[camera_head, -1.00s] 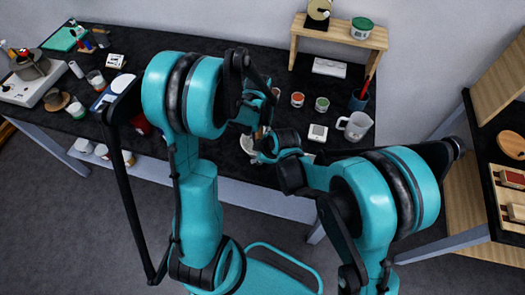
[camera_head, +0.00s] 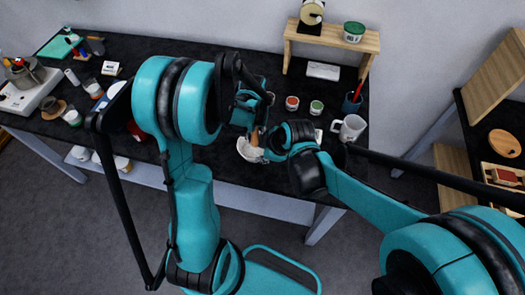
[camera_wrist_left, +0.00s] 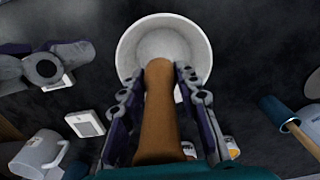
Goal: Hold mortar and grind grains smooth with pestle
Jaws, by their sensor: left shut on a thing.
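The white mortar (camera_head: 245,152) stands on the black table top, partly hidden by my arms. In the left wrist view its round mouth (camera_wrist_left: 128,47) is open towards me, with a pale grey inside. My left gripper (camera_wrist_left: 158,82) is shut on the brown wooden pestle (camera_wrist_left: 157,115). The pestle's far end overlaps the mortar's mouth; contact with the inside cannot be told. My right gripper (camera_head: 268,152) is beside the mortar, on its right. In the left wrist view my right gripper (camera_wrist_left: 75,55) appears left of the mortar, apart from its rim; its jaw opening is unclear.
A white mug (camera_head: 350,128), a blue cup (camera_head: 352,104) and two small jars (camera_head: 292,102) (camera_head: 316,107) stand right of the mortar. A wooden riser (camera_head: 335,38) is behind. A white scale (camera_head: 30,90) and other items crowd the far left.

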